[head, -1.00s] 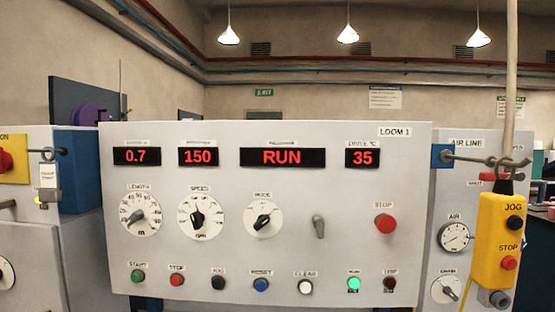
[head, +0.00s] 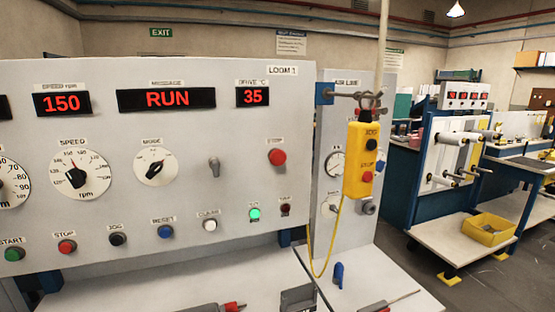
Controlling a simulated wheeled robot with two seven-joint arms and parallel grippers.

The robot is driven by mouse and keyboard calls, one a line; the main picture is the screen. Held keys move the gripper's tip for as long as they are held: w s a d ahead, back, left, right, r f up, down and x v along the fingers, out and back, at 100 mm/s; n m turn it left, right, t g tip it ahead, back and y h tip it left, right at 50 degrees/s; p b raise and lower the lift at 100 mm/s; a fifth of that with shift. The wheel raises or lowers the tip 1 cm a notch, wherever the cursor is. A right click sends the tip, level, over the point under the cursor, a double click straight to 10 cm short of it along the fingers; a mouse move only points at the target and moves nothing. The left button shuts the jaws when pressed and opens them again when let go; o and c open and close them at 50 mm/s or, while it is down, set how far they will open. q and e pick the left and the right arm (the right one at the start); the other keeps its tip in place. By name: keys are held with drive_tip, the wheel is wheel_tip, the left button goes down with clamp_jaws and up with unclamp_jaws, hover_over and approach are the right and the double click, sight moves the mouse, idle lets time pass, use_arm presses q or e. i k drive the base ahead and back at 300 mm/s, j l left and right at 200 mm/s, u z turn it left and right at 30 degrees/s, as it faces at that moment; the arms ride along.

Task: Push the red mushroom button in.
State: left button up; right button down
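The large red mushroom button (head: 277,157) is at the right of the grey LOOM 1 panel (head: 220,130), under a small label. It stands out from the panel face, and nothing touches it. A smaller red STOP button (head: 67,246) is in the lower row of the panel. The yellow hanging pendant (head: 358,160) has another red button (head: 368,176) marked STOP. The message display (head: 167,99) reads RUN, and the green lamp (head: 254,213) is lit. Neither of my grippers shows in the head view.
The pendant hangs right of the panel, with a yellow cable (head: 318,262) looping down. A light shelf (head: 385,285) below holds a blue item (head: 338,274) and tools. The space before the panel looks clear. Another workbench (head: 440,232) with a yellow bin (head: 488,229) stands right.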

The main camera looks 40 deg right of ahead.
sight(278, 158)
drive_tip(key=k+l, duration=0.1)
drive_tip(key=l, duration=0.7)
drive_tip(key=k+l+z, duration=0.1)
drive_tip(key=l, duration=0.7)
drive_tip(key=k+l, duration=0.1)
drive_tip(key=l, duration=0.7)
